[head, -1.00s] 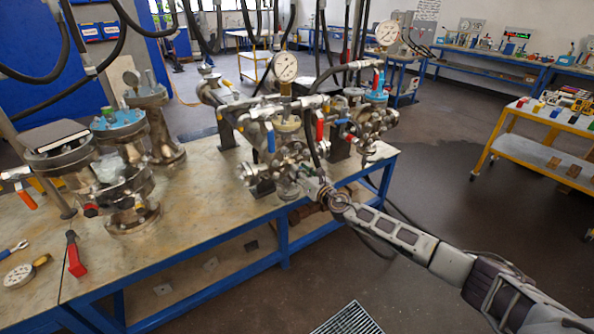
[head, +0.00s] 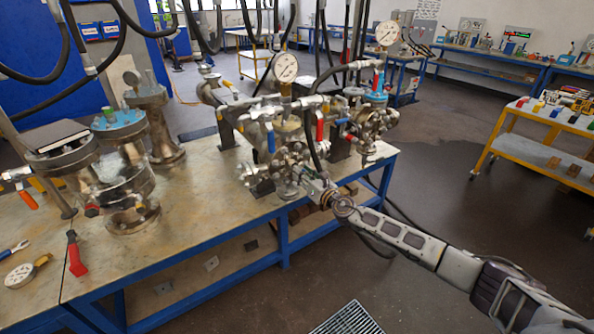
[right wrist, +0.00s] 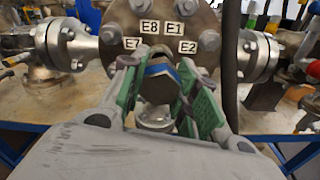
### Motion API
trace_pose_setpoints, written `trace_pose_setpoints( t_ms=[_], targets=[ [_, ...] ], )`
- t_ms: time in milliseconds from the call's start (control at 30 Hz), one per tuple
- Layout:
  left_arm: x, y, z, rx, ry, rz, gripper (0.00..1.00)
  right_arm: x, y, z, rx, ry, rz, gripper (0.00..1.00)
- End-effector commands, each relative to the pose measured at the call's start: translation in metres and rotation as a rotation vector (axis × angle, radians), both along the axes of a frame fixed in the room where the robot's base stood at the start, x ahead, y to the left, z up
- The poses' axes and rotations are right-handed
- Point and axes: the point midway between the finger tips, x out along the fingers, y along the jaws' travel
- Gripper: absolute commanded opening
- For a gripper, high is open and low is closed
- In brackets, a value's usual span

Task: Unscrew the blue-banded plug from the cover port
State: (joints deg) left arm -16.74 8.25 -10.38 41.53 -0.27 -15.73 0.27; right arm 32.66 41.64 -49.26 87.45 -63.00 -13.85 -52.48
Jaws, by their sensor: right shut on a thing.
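The blue-banded plug (right wrist: 158,82) shows in the right wrist view, a metal hex body with a blue band. It sits at the lower part of the round flanged cover (right wrist: 180,14), which has bolts and labels E8, E1, E7 and E2. My right gripper (right wrist: 160,88) has its green-padded fingers on either side of the plug, shut on it. In the head view my right gripper (head: 312,186) is at the front of the middle vessel assembly (head: 285,150), and the plug is too small to tell there. My left gripper is not in view.
Flanged pipes stand on both sides of the cover.

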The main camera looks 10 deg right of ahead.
Motion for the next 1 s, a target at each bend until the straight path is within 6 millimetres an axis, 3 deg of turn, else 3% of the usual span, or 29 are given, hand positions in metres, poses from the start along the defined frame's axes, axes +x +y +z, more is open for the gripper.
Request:
trace_pose_setpoints(
  t_ms=[267,1000],
  targets=[
    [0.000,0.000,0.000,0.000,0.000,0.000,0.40,-0.002,-0.001,0.000,0.000,0.000,0.000,0.00],
    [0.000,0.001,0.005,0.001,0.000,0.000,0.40,-0.037,-0.014,0.000,0.000,0.000,0.000,0.00]
  ],
)
